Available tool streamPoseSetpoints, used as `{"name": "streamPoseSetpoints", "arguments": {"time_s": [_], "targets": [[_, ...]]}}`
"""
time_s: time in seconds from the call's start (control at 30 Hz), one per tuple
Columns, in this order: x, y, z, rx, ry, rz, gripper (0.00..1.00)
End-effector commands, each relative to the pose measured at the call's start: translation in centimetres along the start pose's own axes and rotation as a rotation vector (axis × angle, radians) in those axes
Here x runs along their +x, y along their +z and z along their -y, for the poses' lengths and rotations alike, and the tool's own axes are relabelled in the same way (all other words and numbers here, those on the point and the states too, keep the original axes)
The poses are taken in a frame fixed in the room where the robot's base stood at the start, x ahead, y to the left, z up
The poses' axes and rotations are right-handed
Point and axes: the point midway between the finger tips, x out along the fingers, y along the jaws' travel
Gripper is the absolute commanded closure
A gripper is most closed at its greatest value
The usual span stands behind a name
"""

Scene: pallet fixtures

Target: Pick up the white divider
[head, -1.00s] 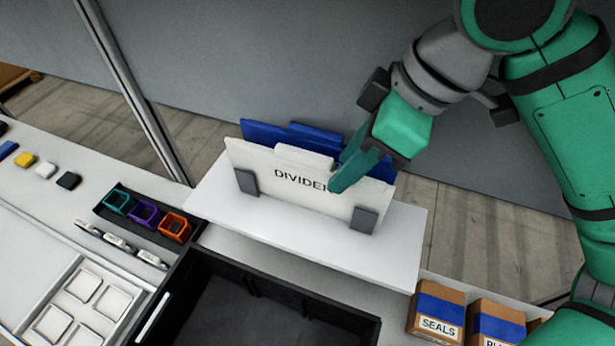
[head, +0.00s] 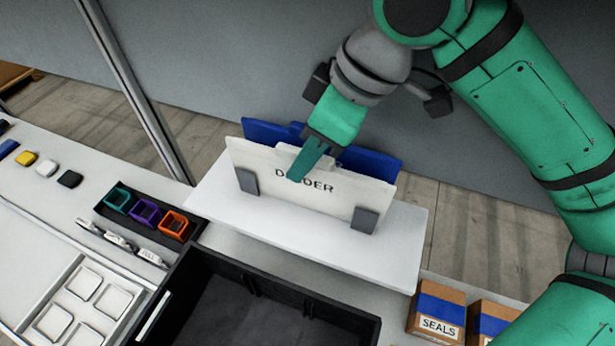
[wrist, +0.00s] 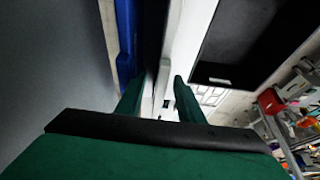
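The white divider (head: 270,165) stands upright on a white shelf, its lettering partly covered by my gripper. A raised tab is at the middle of its top edge. My gripper (head: 304,165) is over that tab, with one teal finger in front of the divider; the other finger is hidden in the head view. In the wrist view my gripper (wrist: 158,94) has its two fingers apart, with the divider's pale edge (wrist: 165,78) between them. I cannot tell whether either finger touches it.
A blue panel (head: 375,163) stands close behind the divider. Two grey holders (head: 364,220) flank it on the white shelf (head: 300,245). A black bin (head: 270,310) is in front, boxes (head: 437,305) at right, coloured cups (head: 145,213) at left.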

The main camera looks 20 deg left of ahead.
Motion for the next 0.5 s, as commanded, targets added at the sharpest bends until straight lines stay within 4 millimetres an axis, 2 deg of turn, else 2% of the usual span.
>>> {"name": "streamPoseSetpoints", "arguments": {"time_s": [0.17, 0.5], "targets": [[0.23, -0.41, 0.15, -0.01, -0.004, 0.0, 0.66], [0.43, 0.1, 0.02, -0.002, 0.0, 0.0, 0.66]]}}
